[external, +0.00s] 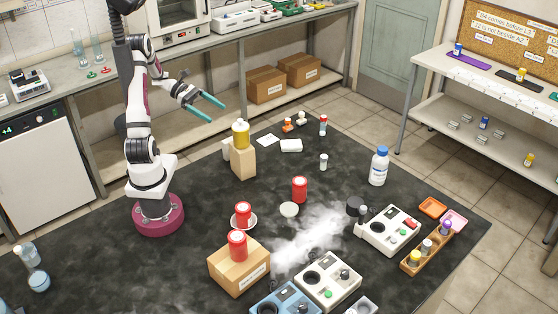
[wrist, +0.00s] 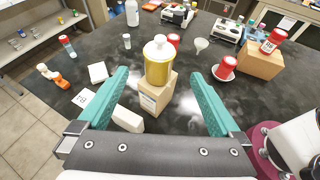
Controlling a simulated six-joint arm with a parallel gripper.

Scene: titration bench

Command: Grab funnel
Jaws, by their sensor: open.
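The funnel (external: 289,209) is a pale, round, whitish piece on the dark bench. It lies between a red can and the red can on a saucer. In the wrist view the funnel (wrist: 201,45) shows a wide rim and a narrower part below, beyond the right finger. My gripper (external: 217,113) has two teal fingers spread wide with nothing between them. It is raised at the back left of the bench, well away from the funnel. In the wrist view my gripper (wrist: 158,73) frames a yellow jar, which stands farther off.
The yellow jar (external: 241,135) stands on a tall cardboard block (external: 243,162) between my gripper and the funnel. Red cans (external: 300,189) stand close to the funnel, one on a saucer (external: 251,225). White vapour (external: 315,235) drifts over the bench in front. A white bottle (external: 379,168) stands at right.

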